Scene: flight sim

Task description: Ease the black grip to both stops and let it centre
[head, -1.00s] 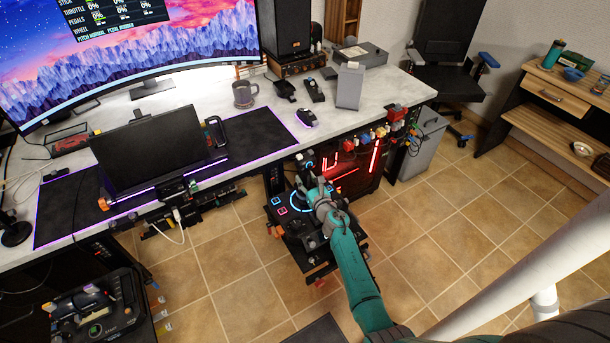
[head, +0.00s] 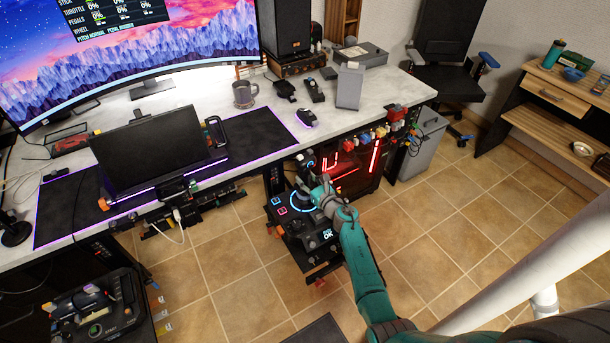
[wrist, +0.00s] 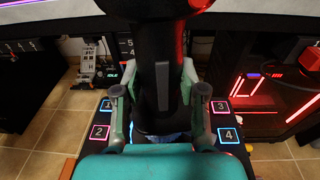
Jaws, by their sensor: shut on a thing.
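The black grip (wrist: 162,60) stands upright in the middle of the wrist view, its top cut off by the frame edge. In the head view the grip (head: 303,164) rises from a dark base unit with a blue lit ring, partly hidden by my arm. My gripper (wrist: 158,88) is shut on the grip, with one pale finger on each side of it. In the head view my gripper (head: 318,192) reaches the grip from the lower right. Lit buttons marked 1 to 4 flank it in the wrist view. A small display (head: 327,235) on the base reads OK.
A red-lit computer case (head: 355,170) is close behind the grip. Open tiled floor (head: 440,220) lies to the right.

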